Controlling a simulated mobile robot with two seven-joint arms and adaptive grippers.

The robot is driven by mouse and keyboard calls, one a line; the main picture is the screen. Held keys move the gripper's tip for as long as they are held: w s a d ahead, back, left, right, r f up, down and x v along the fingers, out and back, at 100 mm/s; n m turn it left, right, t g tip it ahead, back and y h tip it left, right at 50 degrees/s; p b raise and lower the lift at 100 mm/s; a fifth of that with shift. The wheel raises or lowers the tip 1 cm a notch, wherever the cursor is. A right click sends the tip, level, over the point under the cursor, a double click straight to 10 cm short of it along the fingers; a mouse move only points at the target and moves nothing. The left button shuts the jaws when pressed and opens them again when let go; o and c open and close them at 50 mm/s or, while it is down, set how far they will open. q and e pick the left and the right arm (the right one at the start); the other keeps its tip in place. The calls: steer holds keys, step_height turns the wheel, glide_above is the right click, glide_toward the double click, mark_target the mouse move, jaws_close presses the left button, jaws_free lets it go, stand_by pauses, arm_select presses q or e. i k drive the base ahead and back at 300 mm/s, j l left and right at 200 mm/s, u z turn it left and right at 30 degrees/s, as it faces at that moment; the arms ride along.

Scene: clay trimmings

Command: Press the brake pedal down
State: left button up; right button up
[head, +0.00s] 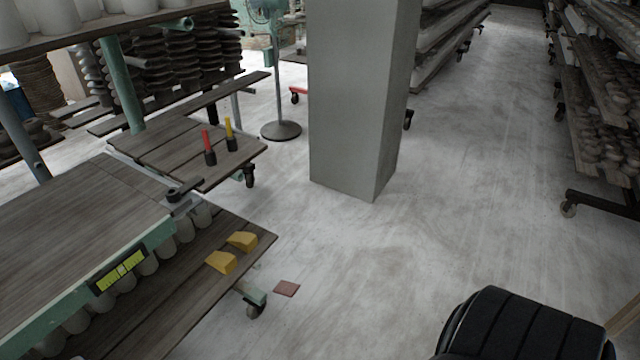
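A small, flat reddish-brown plate (286,288) shows low by the floor, just right of the near cart's front caster (256,308). It could be the brake pedal, but the view does not make this certain. A pale green piece (250,292) sits above that caster, at the corner of the cart's lower shelf. I cannot tell whether the plate is joined to the caster or how far down it stands. Neither of my grippers is in view.
The near wooden cart (75,235) fills the left, with two yellow wedges (222,262) on its lower shelf. A grey pillar (355,100) stands behind. A black ribbed shape (525,330) fills the bottom right. Racks (600,120) line the right; the floor between is clear.

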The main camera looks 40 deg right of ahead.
mark_target(287, 289)
steer(key=z, duration=1.1)
